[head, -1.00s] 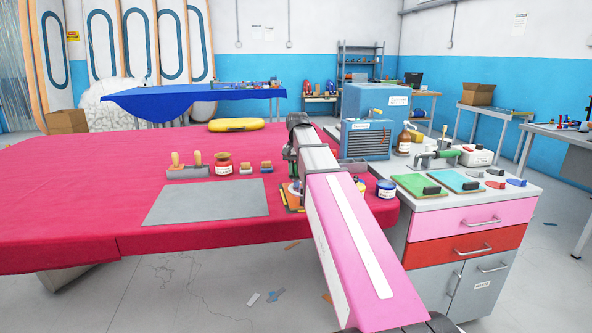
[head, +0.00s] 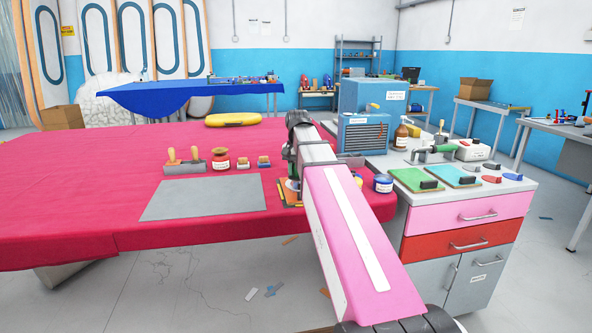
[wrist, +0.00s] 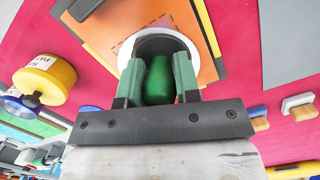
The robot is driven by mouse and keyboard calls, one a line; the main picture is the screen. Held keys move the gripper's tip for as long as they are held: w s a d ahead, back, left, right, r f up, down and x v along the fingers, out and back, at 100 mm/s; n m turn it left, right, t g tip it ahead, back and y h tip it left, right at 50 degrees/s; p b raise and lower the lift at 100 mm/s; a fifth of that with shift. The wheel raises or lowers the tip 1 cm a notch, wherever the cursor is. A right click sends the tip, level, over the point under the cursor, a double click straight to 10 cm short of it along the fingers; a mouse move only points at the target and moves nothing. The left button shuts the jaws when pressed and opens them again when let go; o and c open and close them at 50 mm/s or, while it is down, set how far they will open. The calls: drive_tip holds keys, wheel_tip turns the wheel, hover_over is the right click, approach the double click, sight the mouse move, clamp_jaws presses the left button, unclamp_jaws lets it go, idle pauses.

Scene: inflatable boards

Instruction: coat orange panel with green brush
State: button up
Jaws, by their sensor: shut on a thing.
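My gripper (wrist: 158,85) is shut on a green handle (wrist: 159,78), seemingly the green brush, in the wrist view. The brush's lower end is hidden between the fingers. A white round rim or disc (wrist: 127,48) shows around the fingertips; I cannot tell whether it is a pot or part of the brush. Beyond it lies the orange panel (wrist: 203,72), with a dashed outline on it and dark and yellow sheets under it. In the head view my gripper (head: 292,172) is over the near right part of the red table, and it mostly hides the panel (head: 284,193).
A grey mat (head: 203,199) lies left of my gripper on the red table (head: 70,200).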

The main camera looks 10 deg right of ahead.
drive_tip(key=shift+s+f, duration=0.1)
drive_tip(key=shift+s, duration=1.45)
drive_tip(key=shift+d, duration=0.7)
drive_tip(key=shift+w+r, duration=0.15)
drive_tip(key=shift+w, duration=0.7)
drive_tip(key=shift+w+r, duration=0.1)
drive_tip(key=shift+w, duration=0.75)
drive_tip(key=shift+w+f, duration=0.2)
drive_tip(key=shift+w, duration=3)
drive_tip(key=shift+d, duration=0.65)
drive_tip(key=shift+s+f, duration=0.1)
drive_tip(key=shift+s, duration=4.8)
drive_tip(key=shift+d, duration=0.7)
drive_tip(key=shift+w+f, duration=0.1)
drive_tip(key=shift+w, duration=4.8)
